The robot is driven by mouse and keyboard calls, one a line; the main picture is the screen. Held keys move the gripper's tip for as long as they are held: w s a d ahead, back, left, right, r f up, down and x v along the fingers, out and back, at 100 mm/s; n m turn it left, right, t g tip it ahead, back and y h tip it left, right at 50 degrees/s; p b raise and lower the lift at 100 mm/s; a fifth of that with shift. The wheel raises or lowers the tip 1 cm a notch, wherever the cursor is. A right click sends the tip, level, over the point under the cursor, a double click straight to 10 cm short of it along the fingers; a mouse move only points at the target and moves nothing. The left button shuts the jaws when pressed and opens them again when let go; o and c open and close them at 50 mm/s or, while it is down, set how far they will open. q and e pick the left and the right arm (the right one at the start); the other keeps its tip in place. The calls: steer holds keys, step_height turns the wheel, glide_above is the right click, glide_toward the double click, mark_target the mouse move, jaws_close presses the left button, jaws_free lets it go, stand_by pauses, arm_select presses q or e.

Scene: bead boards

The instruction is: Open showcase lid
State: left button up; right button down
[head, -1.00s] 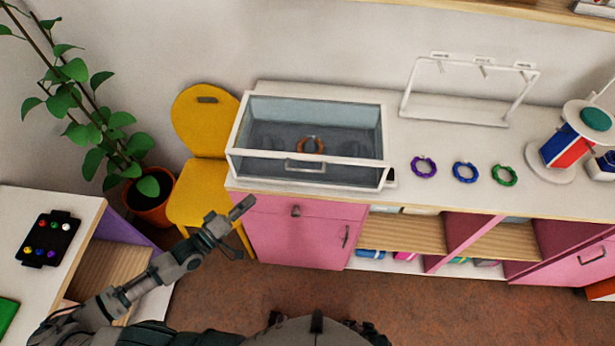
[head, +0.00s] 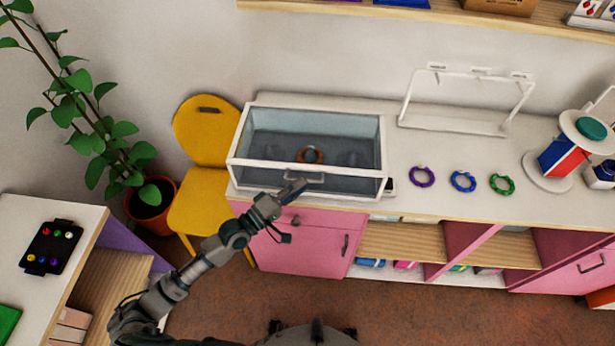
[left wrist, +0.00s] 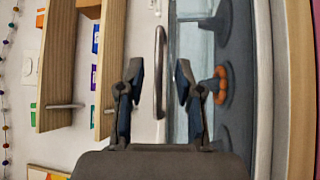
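The glass showcase (head: 262,118) with white edges stands on the left part of the white counter. Its lid looks closed, and an orange ring (head: 310,155) is inside. The lid's grey handle (head: 312,178) is on the front edge. My left gripper (head: 294,190) is at the front of the showcase, just below the handle in the head view. In the left wrist view my left gripper (left wrist: 158,82) is open, with the handle (left wrist: 160,72) between its two fingers, apart from both. The orange ring also shows there (left wrist: 220,85). My right gripper is not in view.
Purple (head: 422,176), blue (head: 463,181) and green (head: 502,184) rings lie on the counter right of the showcase. A white rack (head: 455,125) stands behind them. A yellow chair (head: 205,130) and a potted plant (head: 150,200) are to the left. Pink drawers (head: 300,250) are below.

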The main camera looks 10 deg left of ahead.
arm_select(q)
steer(key=x, duration=0.3)
steer(key=shift+w, duration=0.15)
steer(key=shift+a, duration=0.15)
jaws_close()
